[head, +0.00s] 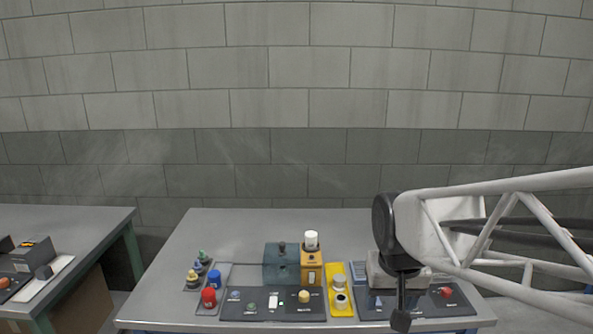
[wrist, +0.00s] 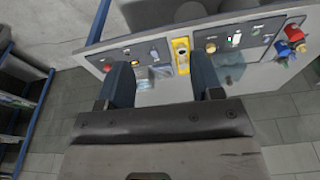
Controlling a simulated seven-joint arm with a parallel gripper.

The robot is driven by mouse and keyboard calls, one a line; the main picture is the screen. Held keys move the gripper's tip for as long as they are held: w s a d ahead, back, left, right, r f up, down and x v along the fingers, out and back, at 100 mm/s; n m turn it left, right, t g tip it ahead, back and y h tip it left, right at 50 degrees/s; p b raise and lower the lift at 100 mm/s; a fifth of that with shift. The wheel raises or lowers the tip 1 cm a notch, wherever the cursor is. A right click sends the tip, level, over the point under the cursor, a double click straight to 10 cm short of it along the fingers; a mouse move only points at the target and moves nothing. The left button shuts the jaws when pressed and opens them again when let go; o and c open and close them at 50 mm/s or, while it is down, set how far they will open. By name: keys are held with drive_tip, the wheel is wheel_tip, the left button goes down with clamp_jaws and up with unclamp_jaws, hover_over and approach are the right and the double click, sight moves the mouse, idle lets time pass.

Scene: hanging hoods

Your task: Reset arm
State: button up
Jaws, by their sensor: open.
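My gripper (head: 401,318) hangs down at the right part of the grey table (head: 210,243) in the head view, in front of the right-hand dark panel (head: 458,305). In the wrist view, the two blue-grey fingers of my gripper (wrist: 163,80) stand wide apart with nothing between them. The table and its panels show beyond the fingers there. My arm reaches in from the right edge of the head view and hides part of the table's right side. I cannot tell the exact height of the fingertips above the table.
A yellow plate (head: 341,276) stands beside an orange box (head: 312,268) with a white top and a translucent dark box (head: 281,264). A red knob (head: 209,297) and several coloured buttons sit to the left. Another table (head: 80,219) stands at far left, across a gap.

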drive_tip(key=s+d, duration=0.2)
drive_tip(key=s, duration=0.8)
drive_tip(key=shift+s+n+t, duration=0.3)
drive_tip(key=shift+s, duration=0.1)
drive_tip(key=shift+f, duration=0.1)
idle(1.3)
